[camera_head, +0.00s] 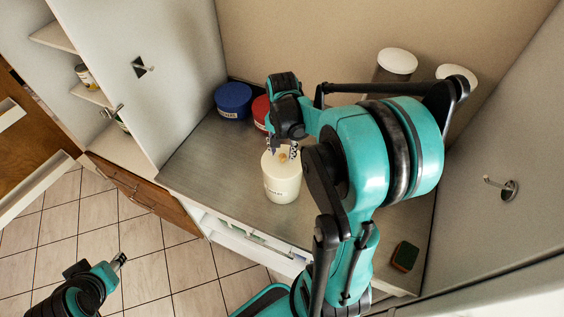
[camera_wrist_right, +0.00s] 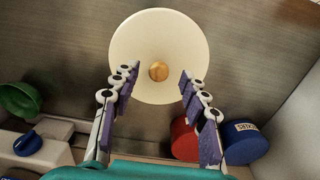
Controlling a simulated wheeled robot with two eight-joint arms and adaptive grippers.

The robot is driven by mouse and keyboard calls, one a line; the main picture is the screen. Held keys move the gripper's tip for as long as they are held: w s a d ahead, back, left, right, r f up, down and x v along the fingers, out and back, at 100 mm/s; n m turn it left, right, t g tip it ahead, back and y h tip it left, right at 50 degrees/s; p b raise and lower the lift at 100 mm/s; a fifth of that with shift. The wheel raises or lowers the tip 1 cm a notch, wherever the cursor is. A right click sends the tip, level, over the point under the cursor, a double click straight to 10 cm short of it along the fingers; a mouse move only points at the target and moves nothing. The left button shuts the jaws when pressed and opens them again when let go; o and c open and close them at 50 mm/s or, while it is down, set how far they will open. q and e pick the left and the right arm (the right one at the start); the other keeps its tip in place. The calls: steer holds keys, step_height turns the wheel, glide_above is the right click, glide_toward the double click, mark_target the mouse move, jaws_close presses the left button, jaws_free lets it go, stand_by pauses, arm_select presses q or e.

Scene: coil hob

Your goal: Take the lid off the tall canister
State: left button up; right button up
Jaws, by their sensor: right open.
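My right gripper (camera_head: 282,150) is open above the lid. In the right wrist view its purple-padded fingers (camera_wrist_right: 157,90) stand apart on either side, with the knob a little beyond the gap between them, touching neither. My left gripper (camera_head: 119,261) is far away at the lower left, over the floor; its finger gap is too small to judge.
A blue canister (camera_head: 233,100) and a red canister (camera_head: 260,112) stand behind the cream one. Two white-lidded jars (camera_head: 397,62) (camera_head: 457,76) stand at the back right. A sponge (camera_head: 405,256) lies at the counter's right. A green bowl (camera_wrist_right: 19,99) shows in the wrist view.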

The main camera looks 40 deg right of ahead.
steer(key=shift+s+f, duration=0.15)
steer(key=shift+f, duration=0.4)
jaws_close()
steer(key=shift+r, duration=0.1)
